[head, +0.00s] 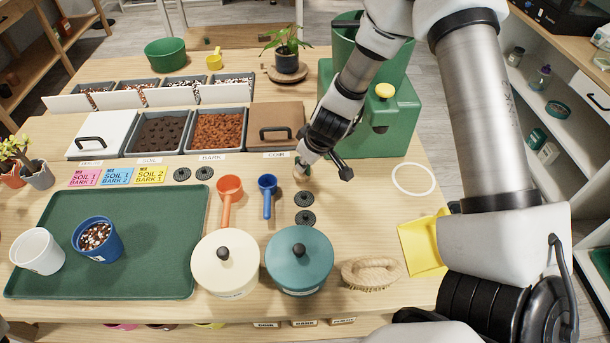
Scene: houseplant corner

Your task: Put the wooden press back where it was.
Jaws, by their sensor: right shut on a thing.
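My right gripper (305,165) is shut on the wooden press, of which only a small pale wooden part (301,176) shows at the fingertips. The rest of the press is hidden by the gripper. The gripper is over the middle right of the table, just in front of the lidded COIR bin (275,128). I cannot tell whether the press touches the table. A white ring (413,179) marks the table to the right of the gripper and is empty. My left gripper is not in view.
Black discs (304,199) lie just below the gripper, beside a blue scoop (267,196). A green machine (375,130) stands behind. Teal (299,261) and cream (224,263) lidded pots, a wooden brush (370,273) and a yellow dustpan (423,243) are in front. A green tray (150,275) is left.

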